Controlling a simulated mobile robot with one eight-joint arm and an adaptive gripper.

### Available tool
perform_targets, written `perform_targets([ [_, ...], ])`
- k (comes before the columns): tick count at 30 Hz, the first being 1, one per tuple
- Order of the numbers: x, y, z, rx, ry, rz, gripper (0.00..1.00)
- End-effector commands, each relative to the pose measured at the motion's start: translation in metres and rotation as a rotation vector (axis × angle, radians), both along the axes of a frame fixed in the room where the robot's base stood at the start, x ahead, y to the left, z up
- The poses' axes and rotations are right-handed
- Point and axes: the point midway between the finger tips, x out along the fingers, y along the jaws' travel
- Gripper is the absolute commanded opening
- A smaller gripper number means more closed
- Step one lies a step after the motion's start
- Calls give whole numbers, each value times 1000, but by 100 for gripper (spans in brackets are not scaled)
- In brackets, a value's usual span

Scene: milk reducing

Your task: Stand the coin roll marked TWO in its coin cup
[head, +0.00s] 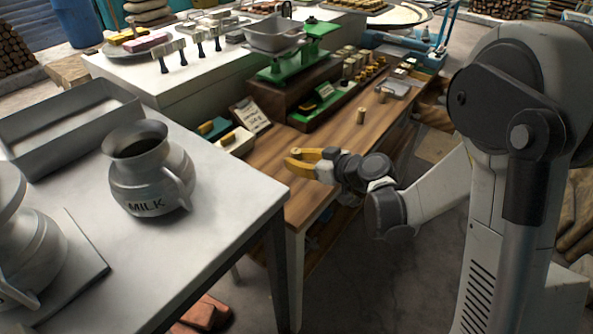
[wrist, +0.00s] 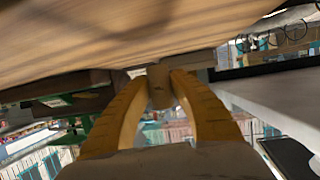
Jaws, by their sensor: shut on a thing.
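My gripper (head: 290,158) has yellow fingers and is low over the wooden table's near part. In the wrist view, my gripper (wrist: 160,78) is shut on a small tan coin roll (wrist: 160,92) at its fingertips. I cannot read a mark on this roll, and the head view does not show it clearly. A tan cylinder (head: 361,116) like a coin roll stands upright on the wooden table, right of and beyond my gripper. A smaller one (head: 383,95) stands farther back. I cannot tell which thing is the coin cup for TWO.
A handwritten card (head: 250,115) leans left of my gripper. A milk jug (head: 150,175) stands on the white table. The middle wooden surface (head: 325,137) is mostly clear.

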Motion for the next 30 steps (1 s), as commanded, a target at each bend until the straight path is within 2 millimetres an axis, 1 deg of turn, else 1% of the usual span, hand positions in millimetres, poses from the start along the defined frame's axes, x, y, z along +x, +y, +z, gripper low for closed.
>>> perform_targets([
  [1, 0, 0, -11, 0, 0, 0, 0],
  [3, 0, 0, -23, 1, -1, 0, 0],
  [5, 0, 0, -31, 1, -1, 0, 0],
  [7, 0, 0, -34, 1, -1, 0, 0],
  [13, 0, -1, -31, 1, -1, 0, 0],
  [17, 0, -1, -36, 1, -1, 0, 0],
  [18, 0, -1, -36, 1, -1, 0, 30],
  [19, 0, -1, -35, 1, -1, 0, 39],
  [20, 0, -1, -35, 1, -1, 0, 43],
  [28, 0, -1, -34, 1, -1, 0, 43],
  [30, 0, -1, -32, 1, -1, 0, 43],
])
